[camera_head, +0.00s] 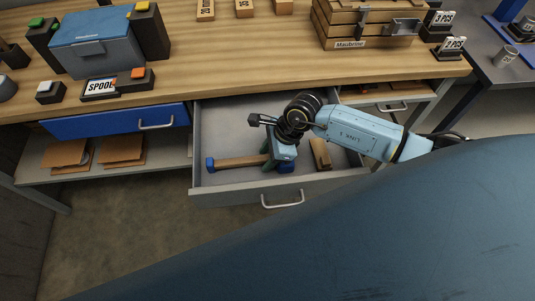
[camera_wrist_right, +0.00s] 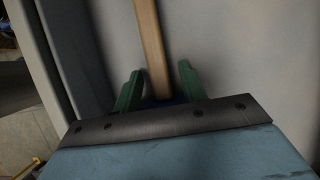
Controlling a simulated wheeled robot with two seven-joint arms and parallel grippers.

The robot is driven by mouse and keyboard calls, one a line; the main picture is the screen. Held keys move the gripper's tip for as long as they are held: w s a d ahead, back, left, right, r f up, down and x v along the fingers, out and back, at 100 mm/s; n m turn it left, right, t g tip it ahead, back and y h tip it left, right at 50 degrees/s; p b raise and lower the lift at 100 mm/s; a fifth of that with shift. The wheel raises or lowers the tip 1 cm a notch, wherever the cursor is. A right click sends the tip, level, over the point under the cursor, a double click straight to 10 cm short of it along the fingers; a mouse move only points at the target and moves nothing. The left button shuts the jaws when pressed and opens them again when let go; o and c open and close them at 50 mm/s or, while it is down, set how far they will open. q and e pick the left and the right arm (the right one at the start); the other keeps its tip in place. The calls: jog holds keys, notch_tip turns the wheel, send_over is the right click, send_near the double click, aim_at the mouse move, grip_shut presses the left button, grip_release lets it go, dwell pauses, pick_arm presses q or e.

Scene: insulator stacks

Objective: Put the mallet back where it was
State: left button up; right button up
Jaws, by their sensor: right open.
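The mallet (camera_head: 240,161) lies in the open grey drawer, with a wooden handle, a blue end at the left and a blue head (camera_head: 285,167) at the right. My right gripper (camera_head: 268,163) is down in the drawer at the mallet, close to its head. In the right wrist view the wooden handle (camera_wrist_right: 152,45) runs between the two green fingers, with gaps on both sides, so the gripper is open. A dark blue part shows at the handle's base there, mostly hidden by my gripper body. My left gripper is not in view.
The open drawer (camera_head: 230,188) also holds a wooden piece (camera_head: 320,153) to the right of my gripper. The wooden worktop (camera_head: 240,60) overhangs the drawer's back. A closed blue drawer (camera_head: 115,122) is at the left. A blue-grey toolbox (camera_head: 97,47) and a wooden crate (camera_head: 350,27) stand on top.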

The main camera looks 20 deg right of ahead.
jog(key=v, duration=1.2)
jog(key=shift+p, duration=0.3)
